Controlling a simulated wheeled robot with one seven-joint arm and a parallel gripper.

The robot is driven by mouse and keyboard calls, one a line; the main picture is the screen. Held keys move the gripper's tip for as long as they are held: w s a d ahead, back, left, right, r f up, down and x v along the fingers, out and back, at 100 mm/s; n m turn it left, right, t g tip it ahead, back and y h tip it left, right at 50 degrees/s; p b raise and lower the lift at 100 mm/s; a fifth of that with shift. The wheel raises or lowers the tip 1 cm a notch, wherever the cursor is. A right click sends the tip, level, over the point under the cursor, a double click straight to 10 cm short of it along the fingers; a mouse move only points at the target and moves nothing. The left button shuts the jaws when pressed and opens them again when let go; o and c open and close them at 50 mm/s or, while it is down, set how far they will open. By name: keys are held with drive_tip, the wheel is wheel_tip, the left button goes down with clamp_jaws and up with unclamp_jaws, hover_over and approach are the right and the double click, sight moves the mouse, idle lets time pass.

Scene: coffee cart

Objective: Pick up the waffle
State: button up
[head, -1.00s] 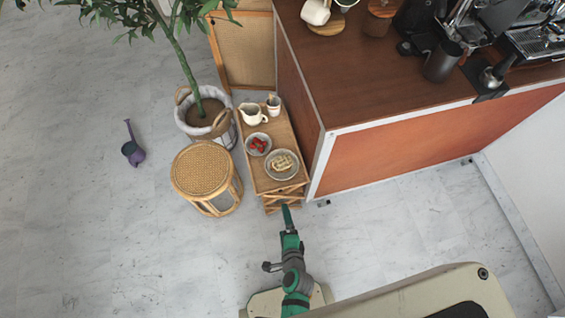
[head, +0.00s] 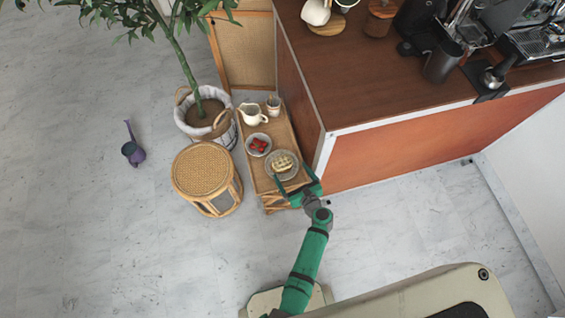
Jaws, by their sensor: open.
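The waffle (head: 282,163) is a pale golden piece in a light bowl or plate (head: 270,173) at the near end of a small wooden table (head: 262,186). My gripper (head: 290,170) is open, with its two green fingers spread on either side of the plate's near part, one to the left and one to the right. From this overhead view I cannot tell how high the fingers are over the plate or whether they touch it. Nothing is held.
A bowl of red strawberries (head: 258,145), a white pitcher (head: 252,114) and a cup (head: 273,104) stand farther back on the table. A rattan stool (head: 201,170) is close on the left. The brown counter (head: 350,90) rises close on the right. A potted plant (head: 205,115) stands behind.

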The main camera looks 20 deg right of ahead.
sight(283, 163)
drive_tip(key=shift+f+x, duration=0.15)
drive_tip(key=shift+x, duration=1.65)
drive_tip(key=shift+f+x, duration=0.15)
drive_tip(key=shift+x, duration=1.6)
drive_tip(key=shift+s+a, duration=0.15)
drive_tip(key=c, duration=1.1)
